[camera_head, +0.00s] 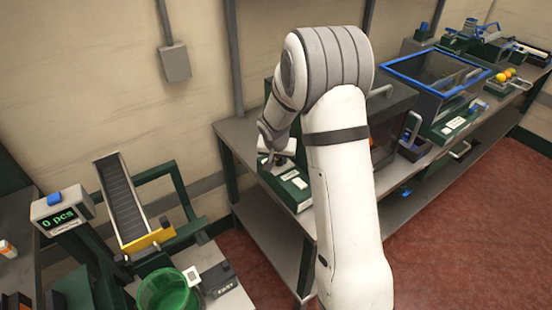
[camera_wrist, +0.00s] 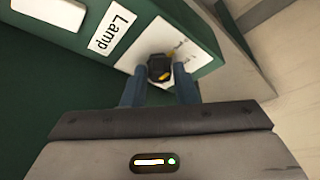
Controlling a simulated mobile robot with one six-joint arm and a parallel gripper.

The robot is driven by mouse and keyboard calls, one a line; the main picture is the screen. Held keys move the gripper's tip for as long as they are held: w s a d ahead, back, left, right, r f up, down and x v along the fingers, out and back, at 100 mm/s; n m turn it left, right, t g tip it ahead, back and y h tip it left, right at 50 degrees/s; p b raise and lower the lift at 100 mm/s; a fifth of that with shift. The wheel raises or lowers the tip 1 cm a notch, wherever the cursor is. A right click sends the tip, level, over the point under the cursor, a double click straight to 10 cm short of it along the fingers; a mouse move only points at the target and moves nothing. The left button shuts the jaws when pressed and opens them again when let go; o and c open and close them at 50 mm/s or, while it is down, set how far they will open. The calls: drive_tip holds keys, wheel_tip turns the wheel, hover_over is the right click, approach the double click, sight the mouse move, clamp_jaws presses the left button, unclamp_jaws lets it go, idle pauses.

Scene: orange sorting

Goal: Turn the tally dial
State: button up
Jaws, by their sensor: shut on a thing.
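A small black dial (camera_wrist: 160,68) with a yellow mark sits on a white plate (camera_wrist: 178,45) on a green box (camera_wrist: 60,85). Small print on the plate is too faint to read. In the head view, my gripper (camera_head: 275,158) is over the green box (camera_head: 292,188) at the near end of the long bench, and the dial is hidden there.
A display (camera_head: 62,212) reading "0 pcs" stands at the left beside a sloped conveyor (camera_head: 122,198) and a green bowl (camera_head: 166,293). A blue-rimmed glass case (camera_head: 435,75) and a tray with oranges (camera_head: 506,76) are farther right. My arm hides part of the bench.

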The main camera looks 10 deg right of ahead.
drive_tip(key=shift+a, duration=0.35)
drive_tip(key=shift+s+d, duration=0.1)
drive_tip(key=shift+d, duration=0.15)
drive_tip(key=shift+c, duration=0.4)
drive_tip(key=b, duration=0.2)
drive_tip(key=m+b, duration=0.1)
drive_tip(key=b, duration=0.1)
drive_tip(key=shift+w+f, duration=0.2)
drive_tip(key=shift+f, duration=0.05)
drive_tip(key=m+h+b, duration=0.1)
drive_tip(key=m+b, duration=0.1)
drive_tip(key=b, duration=0.2)
drive_tip(key=shift+f+b, duration=0.1)
drive_tip(key=shift+b, duration=0.3)
drive_tip(key=m+g+b, duration=0.1)
drive_tip(key=m+b, duration=0.2)
drive_tip(key=b, duration=0.1)
drive_tip(key=shift+h, duration=0.4)
drive_tip(key=shift+r+m+g+h+b, duration=0.3)
drive_tip(key=shift+m+g+b, duration=0.4)
drive_tip(key=shift+m+b, duration=0.5)
drive_tip(key=shift+d+f+m, duration=0.1)
drive_tip(key=shift+m, duration=0.3)
